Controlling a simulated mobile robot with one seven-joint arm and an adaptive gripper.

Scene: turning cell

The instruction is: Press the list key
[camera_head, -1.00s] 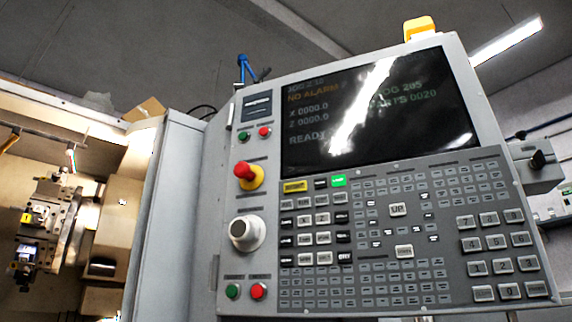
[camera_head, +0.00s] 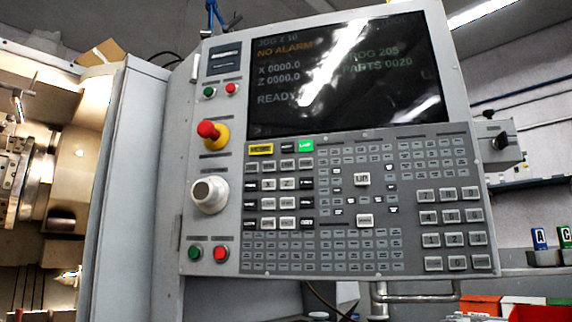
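The control panel (camera_head: 470,268) of the turning machine fills the middle of the view, slightly tilted in the picture. Its keypad has rows of small grey keys, larger light keys and a number block at the lower right. A larger light key (camera_head: 362,180) stands alone right of centre, with another light key (camera_head: 365,220) below it. Most key labels are too small or blurred to read, so I cannot tell which is the list key. The screen (camera_head: 400,105) shows "NO ALARM" and "READY". My gripper is not in view.
A red knob on a yellow base (camera_head: 208,130) and a grey dial (camera_head: 209,194) stick out at the panel's left. The machine's open interior (camera_head: 70,180) is at far left. A handle bar (camera_head: 415,298) and red bins (camera_head: 527,308) are below right.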

